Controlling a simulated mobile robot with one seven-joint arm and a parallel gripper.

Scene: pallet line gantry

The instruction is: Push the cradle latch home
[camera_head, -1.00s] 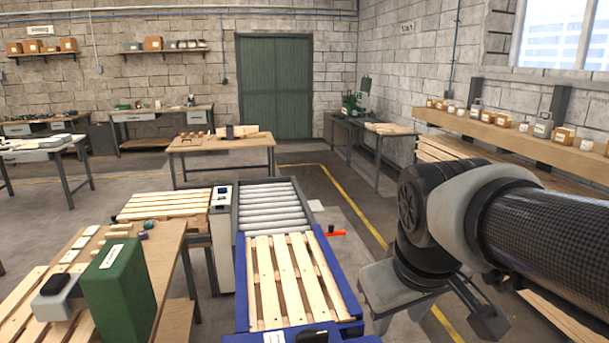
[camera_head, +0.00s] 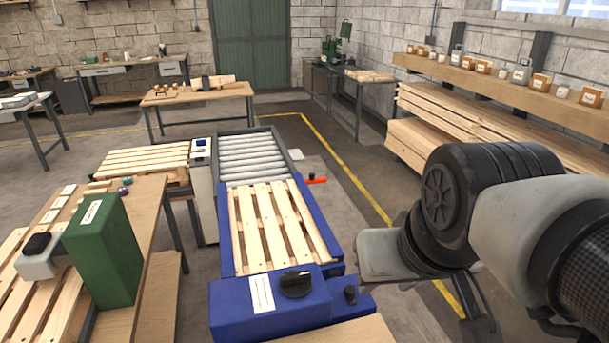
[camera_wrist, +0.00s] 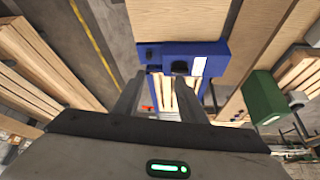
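The blue cradle (camera_head: 222,242) holds a slatted wooden pallet (camera_head: 262,225) at the end of the roller conveyor. Its front box (camera_head: 240,312) carries a white label, a black knob (camera_head: 295,284) and, at the right corner, a smaller black knob (camera_head: 350,292). A red-orange lever (camera_head: 317,180) sticks out at the cradle's right side. I cannot tell which of these is the latch. In the wrist view the cradle (camera_wrist: 212,50) appears beyond my gripper (camera_wrist: 184,85), whose fingers are apart with nothing seen held between them. The lever (camera_wrist: 147,108) shows small there, partly hidden.
A bench with a green box (camera_head: 105,250) stands at left, and a grey post (camera_head: 203,190) beside the conveyor (camera_head: 252,155). A wooden surface (camera_head: 345,332) lies in front of the cradle. Stacked timber (camera_head: 470,125) lines the right wall. Floor right of the cradle looks clear.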

